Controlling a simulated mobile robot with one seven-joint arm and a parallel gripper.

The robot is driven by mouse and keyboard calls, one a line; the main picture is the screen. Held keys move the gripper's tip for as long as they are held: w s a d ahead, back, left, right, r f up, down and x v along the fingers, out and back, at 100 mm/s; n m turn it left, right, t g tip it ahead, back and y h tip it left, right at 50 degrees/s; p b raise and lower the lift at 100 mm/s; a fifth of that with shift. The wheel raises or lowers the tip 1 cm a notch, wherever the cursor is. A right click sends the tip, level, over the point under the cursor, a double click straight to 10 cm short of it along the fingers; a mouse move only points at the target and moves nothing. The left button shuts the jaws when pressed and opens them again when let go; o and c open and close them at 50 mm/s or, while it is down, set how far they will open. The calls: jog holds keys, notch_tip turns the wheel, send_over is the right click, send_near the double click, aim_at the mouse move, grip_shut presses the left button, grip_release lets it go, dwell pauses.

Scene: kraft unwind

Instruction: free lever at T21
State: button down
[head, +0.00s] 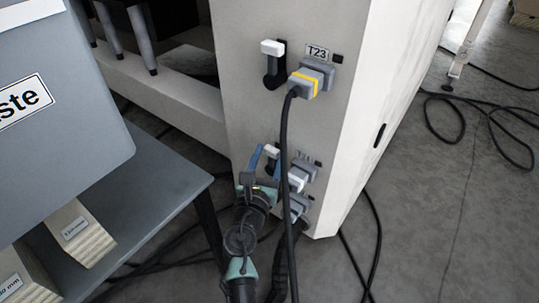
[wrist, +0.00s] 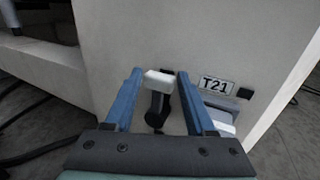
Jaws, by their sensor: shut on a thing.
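The lever at T21 has a white handle (wrist: 159,78) on a black stem, low on the pale machine panel. It also shows in the head view (head: 271,150). My gripper (wrist: 160,77) has its two blue fingers on either side of the white handle, shut on it; it also shows in the head view (head: 266,158). The T21 label (wrist: 215,85) is right of the lever. Below the label is a grey plug with a white band (head: 298,178), partly hidden by my right finger in the wrist view.
Above is T23, with its own white-tipped lever (head: 272,48) and a yellow-banded grey plug (head: 310,80). Its black cable (head: 284,135) hangs down beside my gripper. A grey table (head: 150,195) with a bin stands left.

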jog(key=shift+r+p, duration=0.1)
jog(key=shift+p, duration=0.35)
jog(key=shift+w+a+r+n+g+p, duration=0.25)
jog(key=shift+n+p, duration=0.25)
jog(key=shift+p, duration=0.6)
jog(key=p, duration=0.1)
jog(key=n+p, duration=0.1)
jog(key=shift+w+a+g+p, duration=0.2)
jog(key=shift+a+g+p, duration=0.15)
jog(key=shift+a+p, duration=0.05)
jog(key=n+p, duration=0.1)
jog(key=w+a+n+p, duration=0.1)
jog(key=p, duration=0.1)
jog(key=shift+a+f+g, duration=0.1)
jog(key=shift+f+g, duration=0.2)
jog(key=shift+g, duration=0.1)
jog(key=shift+w+a+f+n+g+h+p, duration=0.15)
jog(key=shift+a+f+n+g+h+p, duration=0.2)
jog(key=shift+n+p, duration=0.35)
jog(key=shift+d, duration=0.1)
jog(key=shift+c, duration=1.3)
grip_release()
